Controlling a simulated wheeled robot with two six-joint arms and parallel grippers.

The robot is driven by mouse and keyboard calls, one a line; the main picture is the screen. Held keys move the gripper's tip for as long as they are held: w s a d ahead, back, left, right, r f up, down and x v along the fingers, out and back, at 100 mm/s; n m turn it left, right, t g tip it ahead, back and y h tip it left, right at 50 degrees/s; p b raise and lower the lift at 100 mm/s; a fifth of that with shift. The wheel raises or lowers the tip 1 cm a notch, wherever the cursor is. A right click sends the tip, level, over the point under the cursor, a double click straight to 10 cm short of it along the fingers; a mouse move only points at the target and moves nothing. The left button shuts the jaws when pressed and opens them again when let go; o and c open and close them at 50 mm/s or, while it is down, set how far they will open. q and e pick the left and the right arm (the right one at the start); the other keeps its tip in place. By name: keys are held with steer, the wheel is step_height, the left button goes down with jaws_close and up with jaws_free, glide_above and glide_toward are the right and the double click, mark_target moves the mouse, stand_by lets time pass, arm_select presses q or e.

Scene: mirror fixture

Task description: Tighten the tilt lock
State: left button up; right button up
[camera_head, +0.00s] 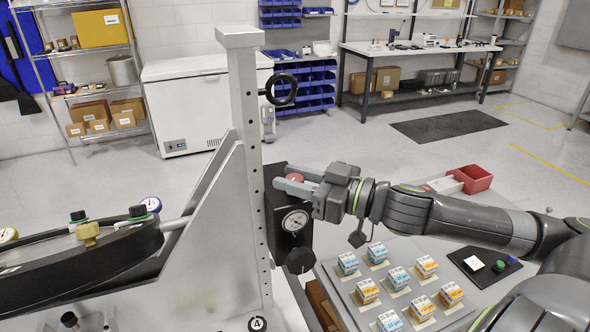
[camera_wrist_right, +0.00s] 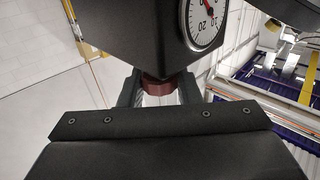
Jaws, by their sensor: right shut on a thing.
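A grey upright post (camera_head: 245,150) with a slanted plate carries a black block (camera_head: 276,213) on its right side. The block has a round white dial (camera_head: 295,220), which also shows in the right wrist view (camera_wrist_right: 205,18), and a black knob (camera_head: 300,260) below it. My right gripper (camera_head: 293,181) reaches in from the right and is shut on a red knob (camera_head: 296,177) on the block. In the right wrist view, the red knob (camera_wrist_right: 168,86) sits between the two fingers, partly hidden by the gripper body. My left gripper is not in view.
A black ring handle (camera_head: 281,90) sticks out higher on the post. A dark cradle (camera_head: 90,265) with brass and black knobs lies at left. Several small labelled boxes (camera_head: 398,278) stand on a grey tray below my right arm. A red bin (camera_head: 472,179) is behind it.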

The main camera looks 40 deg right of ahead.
steer(key=shift+r+m+t+h+p, duration=0.25)
steer(key=shift+m+t+h+p, duration=0.65)
steer(key=shift+h, duration=0.6)
steer(key=m+h+p, duration=0.2)
steer(key=p, duration=0.2)
steer(key=shift+r+h+p, duration=0.15)
steer(key=shift+h+p, duration=0.15)
steer(key=shift+p, duration=0.05)
steer(key=shift+f+m+t+h+p, duration=0.2)
steer(key=shift+m+t+h+p, duration=0.1)
steer(key=shift+h+p, duration=0.25)
steer(key=shift+a+m+h+p, duration=0.1)
steer(key=shift+m+h+p, duration=0.1)
steer(key=shift+m+h, duration=0.8)
steer(key=shift+m+h+p, duration=0.15)
steer(key=shift+m+h, duration=0.35)
steer(key=shift+h, duration=0.95)
steer(key=shift+f+m+g+h, duration=0.1)
steer(key=shift+m+g+h, duration=0.4)
steer(key=shift+m+h, duration=0.85)
steer(key=shift+h, duration=0.75)
steer(key=o, duration=1)
steer(key=shift+f, duration=0.1)
steer(key=shift+c, duration=0.2)
